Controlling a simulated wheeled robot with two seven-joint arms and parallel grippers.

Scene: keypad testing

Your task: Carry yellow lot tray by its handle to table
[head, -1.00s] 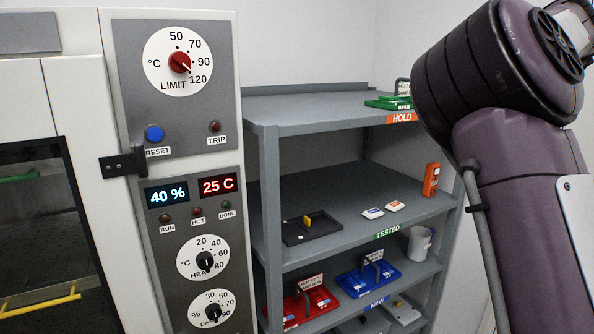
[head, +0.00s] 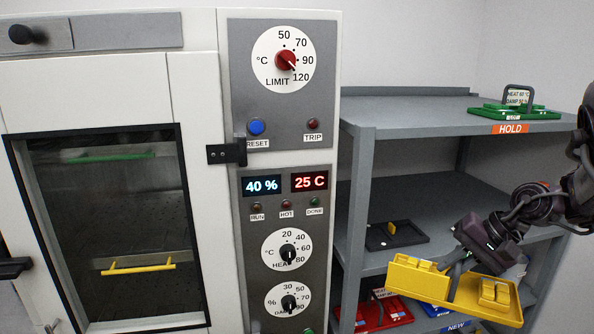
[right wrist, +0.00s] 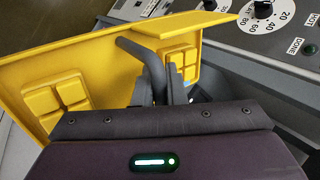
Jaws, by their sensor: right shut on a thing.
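The yellow lot tray (head: 425,284) hangs in the air in front of the shelf rack, tilted down to the right in the head view. My right gripper (head: 462,262) is shut on its dark handle, above the tray. In the right wrist view the yellow tray (right wrist: 95,65) shows with yellow keypad blocks on it, and the gripper (right wrist: 168,90) grips the grey handle. My left gripper is not in view. No table shows in these frames.
A test chamber (head: 110,85) with a closed glass door stands at the left, its control panel (head: 283,180) beside the rack. The grey rack (head: 400,108) holds a green tray (head: 500,112) on top, a black tray (head: 390,237) on the middle shelf and a red tray (head: 388,316) lower.

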